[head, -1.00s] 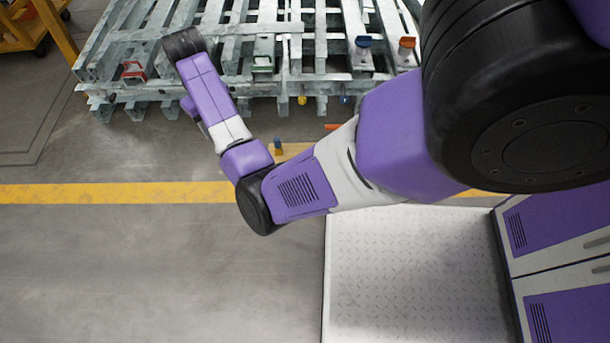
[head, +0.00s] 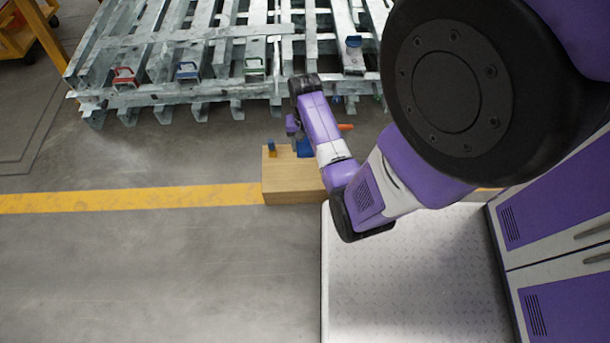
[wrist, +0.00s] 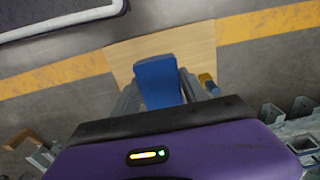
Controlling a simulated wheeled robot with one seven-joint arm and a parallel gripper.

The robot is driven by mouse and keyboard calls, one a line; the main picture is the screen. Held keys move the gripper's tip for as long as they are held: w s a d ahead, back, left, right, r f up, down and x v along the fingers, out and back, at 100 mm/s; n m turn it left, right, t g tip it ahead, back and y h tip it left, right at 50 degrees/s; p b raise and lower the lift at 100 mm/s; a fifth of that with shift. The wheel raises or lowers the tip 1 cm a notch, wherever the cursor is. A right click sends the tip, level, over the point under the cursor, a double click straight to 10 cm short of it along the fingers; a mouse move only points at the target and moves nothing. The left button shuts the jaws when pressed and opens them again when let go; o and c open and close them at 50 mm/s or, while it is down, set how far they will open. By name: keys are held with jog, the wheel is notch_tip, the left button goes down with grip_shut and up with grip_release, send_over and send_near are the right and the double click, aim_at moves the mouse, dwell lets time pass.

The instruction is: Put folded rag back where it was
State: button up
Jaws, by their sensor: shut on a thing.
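A flat blue piece, which looks like the folded rag (wrist: 158,82), is between the two fingers of my gripper (wrist: 160,92) in the wrist view. My gripper is shut on it. It also shows in the head view (head: 304,148), partly behind my arm. It appears over the light wooden block (head: 285,182), which also shows in the wrist view (wrist: 198,40). I cannot tell whether the rag touches the wood. My arm hides the block's right part.
A small blue and yellow item (head: 272,148) stands on the block's left part, close beside my gripper. A grey metal rack (head: 215,88) with red, blue and green handled pieces stands behind. A white textured platform (head: 410,285) is in front. Floor at left is clear.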

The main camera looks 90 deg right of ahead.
aim_at(305, 177)
notch_tip(305, 177, down, 19)
jog(key=b, duration=0.9)
jog(key=shift+f, duration=0.1)
jog(key=shift+f, duration=0.15)
jog(key=o, duration=1.3)
